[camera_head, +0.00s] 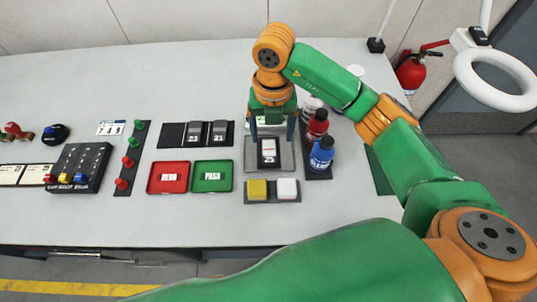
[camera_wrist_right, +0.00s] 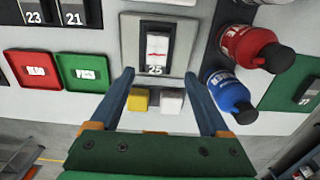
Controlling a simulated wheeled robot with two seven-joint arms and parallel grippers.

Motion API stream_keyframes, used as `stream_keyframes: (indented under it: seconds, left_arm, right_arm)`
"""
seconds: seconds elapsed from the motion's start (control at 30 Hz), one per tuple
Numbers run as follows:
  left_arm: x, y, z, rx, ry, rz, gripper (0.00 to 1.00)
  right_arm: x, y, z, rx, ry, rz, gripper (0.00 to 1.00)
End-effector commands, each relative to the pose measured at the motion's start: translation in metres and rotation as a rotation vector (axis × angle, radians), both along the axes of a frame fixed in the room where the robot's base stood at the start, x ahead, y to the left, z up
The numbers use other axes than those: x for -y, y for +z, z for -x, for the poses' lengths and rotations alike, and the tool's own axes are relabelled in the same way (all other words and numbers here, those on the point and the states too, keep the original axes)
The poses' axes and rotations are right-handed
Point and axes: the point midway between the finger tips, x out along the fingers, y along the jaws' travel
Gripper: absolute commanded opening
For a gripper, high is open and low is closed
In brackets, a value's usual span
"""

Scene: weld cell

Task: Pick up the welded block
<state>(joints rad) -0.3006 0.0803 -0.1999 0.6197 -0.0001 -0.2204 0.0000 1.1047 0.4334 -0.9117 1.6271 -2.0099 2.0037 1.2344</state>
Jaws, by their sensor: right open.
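The welded block (camera_head: 268,147) is a small dark block with a white top crossed by a red line and the number 25 at its front. It sits on a grey fixture plate (camera_head: 285,166). In the right wrist view the block (camera_wrist_right: 156,44) lies ahead of the fingertips. My right gripper (camera_head: 271,137) is open, above the block, one finger toward each side. In the wrist view the open right gripper (camera_wrist_right: 158,74) has nothing between its fingers; they look apart from the block. My left gripper is not in view.
Red (camera_head: 317,125) and blue (camera_head: 321,153) bottles stand close right of the plate. Yellow (camera_head: 257,190) and white (camera_head: 287,189) blocks sit in front. Red (camera_head: 152,186) and green (camera_head: 229,186) trays lie left; dark blocks 23 and 21 (camera_head: 219,131) stand behind them. The front table strip is clear.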

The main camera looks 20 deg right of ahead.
Motion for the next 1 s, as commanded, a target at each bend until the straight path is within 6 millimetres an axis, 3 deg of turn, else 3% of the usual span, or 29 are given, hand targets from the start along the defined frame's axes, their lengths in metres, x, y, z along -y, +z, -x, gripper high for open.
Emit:
stream_keyframes:
  seconds: [0.27, 0.4, 0.63, 0.9, 0.93, 1.0]
  left_arm:
    - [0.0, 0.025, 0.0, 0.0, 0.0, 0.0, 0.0]
    - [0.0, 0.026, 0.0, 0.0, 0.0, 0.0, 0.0]
    - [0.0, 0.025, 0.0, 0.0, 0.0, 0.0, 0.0]
    - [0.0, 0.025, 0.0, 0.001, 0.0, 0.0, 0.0]
    - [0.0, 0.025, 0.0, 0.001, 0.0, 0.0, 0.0]
    - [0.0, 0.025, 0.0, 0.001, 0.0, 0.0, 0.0]
  right_arm:
    - [-0.005, -0.039, 0.0, -0.009, 0.0, 0.0, 0.8]
    - [-0.006, -0.064, -0.002, -0.004, 0.001, 0.001, 0.8]
    - [-0.006, -0.068, -0.002, 0.0, 0.002, 0.001, 0.8]
    - [-0.005, -0.068, -0.002, -0.001, 0.001, 0.001, 0.07]
    - [-0.005, -0.068, -0.002, -0.001, 0.001, 0.001, 0.0]
    - [-0.005, -0.068, -0.002, -0.001, 0.001, 0.001, 0.0]
